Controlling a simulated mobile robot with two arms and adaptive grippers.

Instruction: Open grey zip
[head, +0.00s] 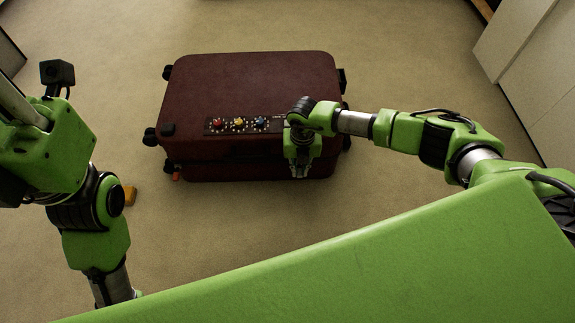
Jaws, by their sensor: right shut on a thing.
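A dark red suitcase (250,85) lies flat on the carpet in the middle of the head view. A dark seam runs along its near side. A small orange-red tab (176,176) hangs at the near left end of that side. My right gripper (299,173) points down at the near side, right of the middle, with its fingers close together. It is shut on what appears to be the grey zip, which the fingers mostly hide. My left arm is at the left, away from the suitcase, and its gripper does not show.
The suitcase lid carries a dark strip with red, yellow and blue knobs (239,122). A small yellow-orange object (130,195) shows beside my left arm. A white cabinet (530,70) stands at the right.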

